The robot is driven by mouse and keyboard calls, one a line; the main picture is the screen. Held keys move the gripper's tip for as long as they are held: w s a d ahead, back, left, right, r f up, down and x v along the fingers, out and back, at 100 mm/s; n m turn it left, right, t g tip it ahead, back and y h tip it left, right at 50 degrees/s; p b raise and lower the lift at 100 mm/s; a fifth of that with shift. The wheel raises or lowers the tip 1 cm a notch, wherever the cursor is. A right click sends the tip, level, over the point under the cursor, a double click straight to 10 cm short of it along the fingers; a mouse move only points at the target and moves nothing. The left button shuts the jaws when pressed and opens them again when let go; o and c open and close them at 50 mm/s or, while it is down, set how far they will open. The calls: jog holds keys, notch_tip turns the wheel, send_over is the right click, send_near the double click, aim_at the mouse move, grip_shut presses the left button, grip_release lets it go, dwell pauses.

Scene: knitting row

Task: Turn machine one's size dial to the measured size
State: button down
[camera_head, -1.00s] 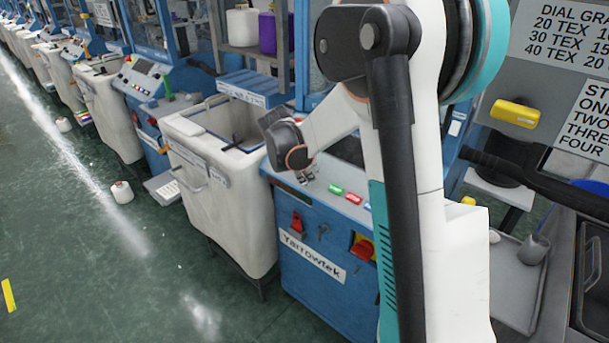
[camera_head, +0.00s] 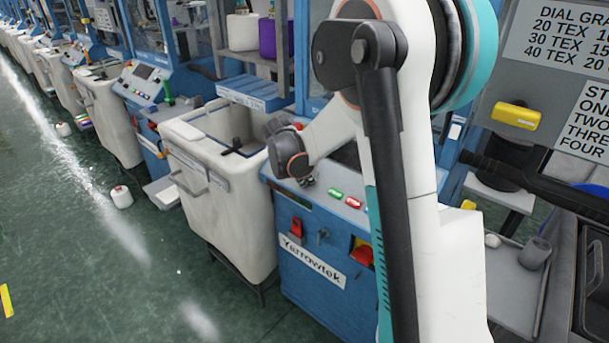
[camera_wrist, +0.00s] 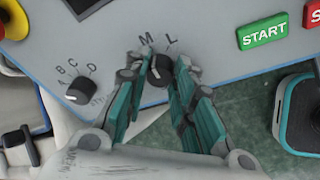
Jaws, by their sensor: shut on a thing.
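The size dial (camera_wrist: 160,68) is a small dark round knob on the grey panel (camera_wrist: 205,45) of the blue Yarrowtek machine (camera_head: 310,262). Letters M and L stand printed just above it; any letter left of M is hidden by a finger. My gripper (camera_wrist: 161,75) has its teal and black fingers closed around the knob, one on each side. A pale mark shows on the knob, but I cannot read clearly which letter it faces.
A second dial (camera_wrist: 80,92) marked A to D is left of the gripper. A green START button (camera_wrist: 264,34) and a red button (camera_wrist: 312,14) are to the right. A placard (camera_head: 565,40) of dial grades is partly cut off. A white bin (camera_head: 220,205) stands beside the machine.

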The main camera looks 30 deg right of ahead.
jog(key=m, duration=0.4)
jog(key=shift+a+t+h, duration=0.1)
jog(key=shift+t+h, duration=0.2)
jog(key=shift+t, duration=0.1)
jog(key=shift+f+m+h, duration=0.1)
jog(key=shift+m+h, duration=0.2)
jog(key=shift+m, duration=1.9)
jog(key=c, duration=1.3)
grip_release()
jog(key=shift+c, duration=0.2)
jog(key=shift+a, duration=0.1)
jog(key=v, duration=1.2)
